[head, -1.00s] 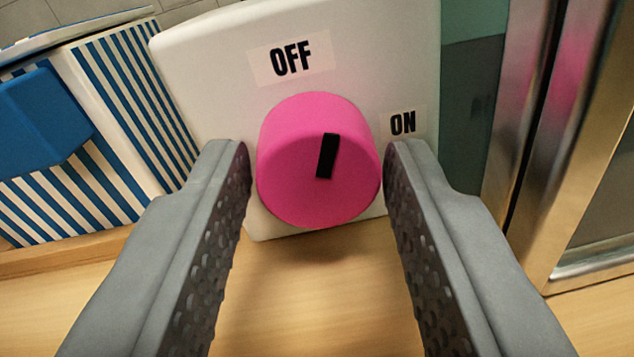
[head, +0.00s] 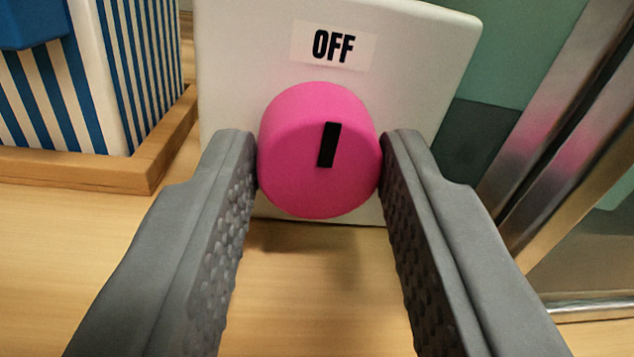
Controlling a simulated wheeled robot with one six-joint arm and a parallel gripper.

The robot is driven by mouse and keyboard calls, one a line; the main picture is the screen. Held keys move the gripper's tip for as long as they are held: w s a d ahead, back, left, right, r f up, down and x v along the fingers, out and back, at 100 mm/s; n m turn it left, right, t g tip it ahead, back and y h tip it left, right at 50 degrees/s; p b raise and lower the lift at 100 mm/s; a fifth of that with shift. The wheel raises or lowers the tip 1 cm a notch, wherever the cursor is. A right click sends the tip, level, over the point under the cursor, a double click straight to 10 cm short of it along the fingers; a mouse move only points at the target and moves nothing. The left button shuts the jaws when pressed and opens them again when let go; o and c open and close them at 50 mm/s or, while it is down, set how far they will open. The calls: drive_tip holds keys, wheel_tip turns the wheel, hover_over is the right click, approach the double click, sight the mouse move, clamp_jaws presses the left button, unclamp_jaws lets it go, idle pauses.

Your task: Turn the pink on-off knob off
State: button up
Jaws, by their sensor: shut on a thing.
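The pink knob (head: 292,165) sits on the front of a white panel (head: 235,90), in the middle of the head view. A black mark (head: 328,145) on the knob's face points up and slightly right, towards the OFF label (head: 334,46) above it. My gripper (head: 319,150) is shut on the knob, one grey finger against its left side and one against its right. The ON label is out of sight, with the right finger over the panel's right side.
A blue-and-white striped box (head: 85,90) stands on a wooden tray (head: 100,170) at the left. A metal-framed glass case (head: 565,180) stands close on the right. The wooden tabletop (head: 310,290) below the panel is clear.

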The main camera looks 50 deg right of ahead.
drive_tip(key=o, duration=0.7)
drive_tip(key=v, duration=1.7)
drive_tip(key=shift+s, duration=0.25)
drive_tip(key=shift+a, duration=0.1)
